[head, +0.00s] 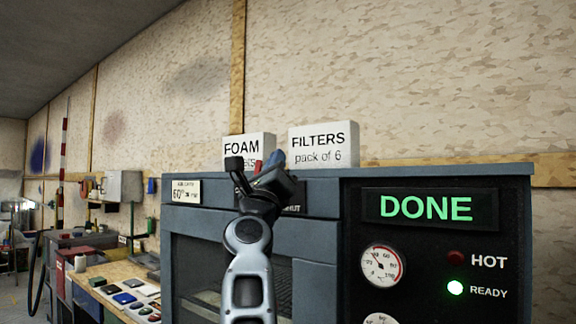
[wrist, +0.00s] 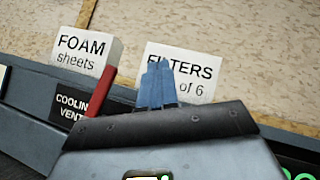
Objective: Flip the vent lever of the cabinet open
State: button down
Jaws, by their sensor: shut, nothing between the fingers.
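The cabinet (head: 320,240) is blue-grey with a dark panel at right. Its vent lever is a red bar; in the wrist view the lever (wrist: 102,92) stands tilted beside a dark "COOLING VENT" label (wrist: 69,105). In the head view only a sliver of the lever (head: 258,167) shows behind my arm. My gripper (head: 276,158) is at the cabinet's top front edge, its blue fingers shut and empty. In the wrist view the fingers (wrist: 157,84) are just right of the lever, with a gap between them. The lever's base is hidden by my gripper body.
A "FOAM sheets" box (head: 248,146) and a "FILTERS" box (head: 323,146) stand on the cabinet top behind the fingers. The panel display (head: 425,208) reads DONE, and the green READY lamp (head: 455,288) is lit. A workbench (head: 105,275) with small items is at left.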

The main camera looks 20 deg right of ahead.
jog(key=s+a+f+p, duration=0.1)
jog(key=s+a, duration=0.1)
jog(key=s, duration=0.6)
jog(key=shift+s, duration=0.2)
jog(key=shift+f, duration=0.15)
